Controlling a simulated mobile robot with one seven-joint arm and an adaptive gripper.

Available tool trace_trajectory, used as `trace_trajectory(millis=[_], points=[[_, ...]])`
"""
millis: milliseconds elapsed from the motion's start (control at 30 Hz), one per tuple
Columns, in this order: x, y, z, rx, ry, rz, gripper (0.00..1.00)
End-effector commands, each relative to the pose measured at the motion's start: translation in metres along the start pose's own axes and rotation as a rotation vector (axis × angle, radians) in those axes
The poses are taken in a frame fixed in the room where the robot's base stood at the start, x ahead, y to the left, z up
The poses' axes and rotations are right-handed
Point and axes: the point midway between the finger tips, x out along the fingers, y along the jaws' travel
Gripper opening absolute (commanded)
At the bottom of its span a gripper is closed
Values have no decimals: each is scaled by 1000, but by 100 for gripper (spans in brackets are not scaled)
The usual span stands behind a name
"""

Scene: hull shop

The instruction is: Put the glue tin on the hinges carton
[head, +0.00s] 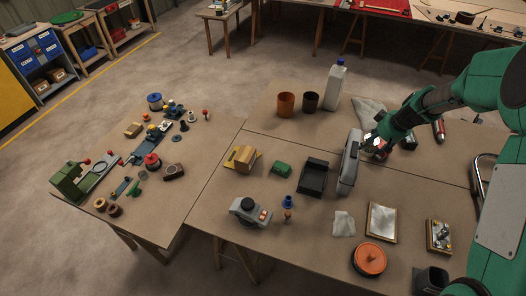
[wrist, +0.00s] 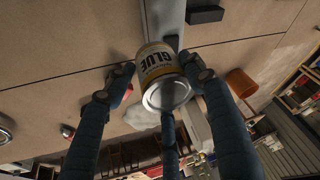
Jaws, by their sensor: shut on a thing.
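The glue tin (wrist: 157,62) has a tan and white label reading GLUE and a pale metal end that faces the wrist camera. My gripper (wrist: 163,76) is shut on it, with dark fingers on both sides. In the head view my gripper (head: 374,146) is over the right table, just right of a tall narrow grey object (head: 349,162); the tin is mostly hidden there. The grey object also shows beyond the tin in the wrist view (wrist: 165,18). I cannot make out a hinges label, so I cannot tell which thing is the hinges carton.
A black open tray (head: 312,178) stands left of the grey object. A white bottle (head: 335,86), an orange cup (head: 286,104) and a dark cup (head: 310,102) stand behind. A framed plate (head: 381,222) and an orange round tin (head: 370,259) lie in front.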

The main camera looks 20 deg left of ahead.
Motion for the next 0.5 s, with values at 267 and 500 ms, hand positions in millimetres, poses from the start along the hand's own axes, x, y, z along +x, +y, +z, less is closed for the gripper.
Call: trace_trajectory(millis=[267,500], points=[[13,-98,-40,-115,-3,-47,17],[23,-184,-60,-209,-8,-87,17]])
